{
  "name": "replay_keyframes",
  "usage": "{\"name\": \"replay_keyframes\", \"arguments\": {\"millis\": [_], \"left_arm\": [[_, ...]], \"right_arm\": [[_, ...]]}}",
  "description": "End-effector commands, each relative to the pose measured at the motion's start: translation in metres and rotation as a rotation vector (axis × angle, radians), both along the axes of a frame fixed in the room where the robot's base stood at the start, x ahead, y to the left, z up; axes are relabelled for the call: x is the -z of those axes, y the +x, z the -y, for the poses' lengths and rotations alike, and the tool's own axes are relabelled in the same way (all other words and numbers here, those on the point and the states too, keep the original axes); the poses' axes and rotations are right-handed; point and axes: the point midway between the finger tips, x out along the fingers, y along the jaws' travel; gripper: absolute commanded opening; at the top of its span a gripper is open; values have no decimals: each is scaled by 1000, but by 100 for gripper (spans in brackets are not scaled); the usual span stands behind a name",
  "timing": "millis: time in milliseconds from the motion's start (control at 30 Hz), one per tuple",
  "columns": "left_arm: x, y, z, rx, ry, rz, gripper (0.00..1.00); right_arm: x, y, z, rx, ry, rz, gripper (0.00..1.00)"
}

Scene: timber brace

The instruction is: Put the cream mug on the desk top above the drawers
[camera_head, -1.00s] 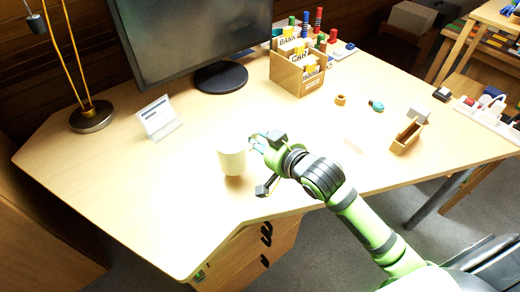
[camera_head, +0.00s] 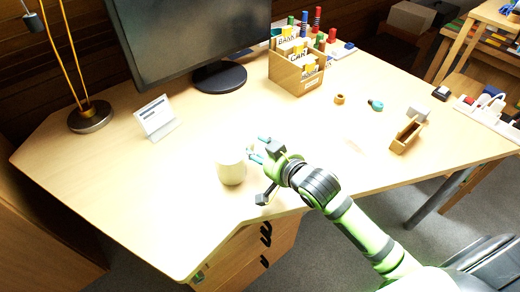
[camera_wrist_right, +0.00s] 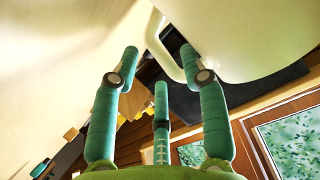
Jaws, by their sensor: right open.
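The cream mug (camera_head: 231,169) stands upright on the desk top (camera_head: 115,195), near the front edge and behind the drawers (camera_head: 257,245). My right gripper (camera_head: 257,151) is just to its right, low over the desk. In the right wrist view the mug (camera_wrist_right: 245,35) fills the upper right, and its handle (camera_wrist_right: 161,45) shows between the spread fingertips of the open right gripper (camera_wrist_right: 160,58). I cannot tell whether a finger still touches the handle. My left gripper is not in view.
A monitor (camera_head: 185,40) stands at the back, with a small white sign (camera_head: 156,115) and a lamp base (camera_head: 91,117) to its left. A wooden file box (camera_head: 297,75) and small items lie to the right. The desk's left part is clear.

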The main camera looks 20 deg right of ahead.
Motion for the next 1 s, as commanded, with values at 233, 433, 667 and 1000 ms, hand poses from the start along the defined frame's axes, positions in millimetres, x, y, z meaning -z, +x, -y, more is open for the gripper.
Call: {"name": "replay_keyframes", "arguments": {"millis": [233, 433, 667, 1000], "left_arm": [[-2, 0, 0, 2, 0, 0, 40], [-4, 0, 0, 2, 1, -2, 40], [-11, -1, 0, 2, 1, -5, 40], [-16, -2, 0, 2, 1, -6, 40]], "right_arm": [[-9, -16, 4, -1, 0, -1, 45], [-26, -56, 15, -2, -2, -1, 45], [-42, -92, 25, -1, 0, -3, 45], [-48, -108, 29, 0, -1, 0, 45]]}}
